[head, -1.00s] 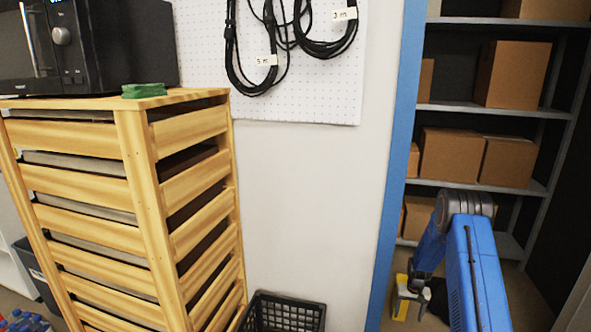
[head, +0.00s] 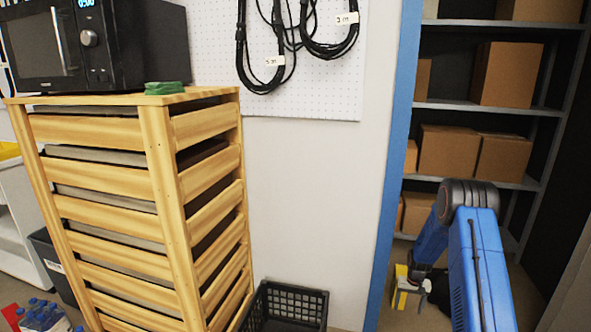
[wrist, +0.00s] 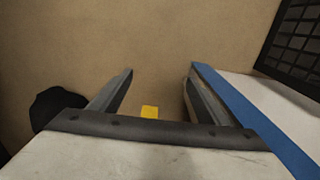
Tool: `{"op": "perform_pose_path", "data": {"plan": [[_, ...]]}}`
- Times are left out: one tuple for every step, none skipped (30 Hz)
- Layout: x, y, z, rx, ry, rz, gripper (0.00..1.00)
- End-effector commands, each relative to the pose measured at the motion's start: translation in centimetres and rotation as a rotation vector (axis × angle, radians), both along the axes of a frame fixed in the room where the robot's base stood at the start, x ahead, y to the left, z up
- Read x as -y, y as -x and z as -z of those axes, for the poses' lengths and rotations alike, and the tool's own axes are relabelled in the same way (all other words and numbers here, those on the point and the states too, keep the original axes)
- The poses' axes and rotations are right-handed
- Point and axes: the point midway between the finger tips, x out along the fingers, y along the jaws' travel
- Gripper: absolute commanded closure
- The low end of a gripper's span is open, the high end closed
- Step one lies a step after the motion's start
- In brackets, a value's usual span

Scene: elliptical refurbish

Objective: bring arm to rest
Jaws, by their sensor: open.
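My blue arm (head: 478,265) shows at the lower right of the head view, bent at a dark joint, with its forearm reaching down in front of the shelving. My gripper (wrist: 158,76) shows in the wrist view with its two grey fingers well apart and nothing between them near the tips. It points down toward a tan floor (wrist: 160,40). A small yellow thing (wrist: 150,111) shows between the fingers, seemingly lower down; its distance is unclear. In the head view the end of the arm is small and partly hidden.
A slatted wooden drawer stand (head: 160,155) holds a black microwave (head: 120,45) and a green item (head: 164,88). A black crate (head: 290,305) stands on the floor. A blue post (head: 398,140) edges metal shelving with cardboard boxes (head: 447,152). A dark shape (wrist: 55,108) lies left in the wrist view.

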Motion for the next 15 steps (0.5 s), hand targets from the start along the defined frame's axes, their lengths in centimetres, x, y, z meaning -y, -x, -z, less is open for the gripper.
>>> {"op": "perform_pose_path", "data": {"plan": [[-0.2,0.0,-1.0,0.005,0.001,-0.003,0.31],[-0.3,0.0,-1.5,0.007,0.002,-0.004,0.31],[-0.5,0.1,-2.2,0.01,0.003,-0.006,0.31],[-0.6,0.1,-2.9,0.012,0.004,-0.008,0.31],[-0.7,0.2,-3.5,0.015,0.004,-0.009,0.31],[-1.0,0.2,-4.4,0.018,0.005,-0.012,0.31],[-1.1,0.3,-5.1,0.021,0.005,-0.014,0.31],[-1.4,0.5,-5.9,0.024,0.006,-0.016,0.31],[-1.7,0.6,-7.2,0.03,0.008,-0.02,0.31],[-1.9,0.7,-8.2,0.034,0.009,-0.022,0.31],[-2.1,0.9,-9.3,0.039,0.01,-0.025,0.31],[-2.5,1.2,-10.8,0.044,0.012,-0.029,0.31],[-2.8,1.4,-11.8,0.05,0.012,-0.032,0.31],[-3.1,1.7,-13.0,0.053,0.013,-0.035,0.31],[-3.5,2.1,-14.4,0.058,0.015,-0.039,0.31]]}}
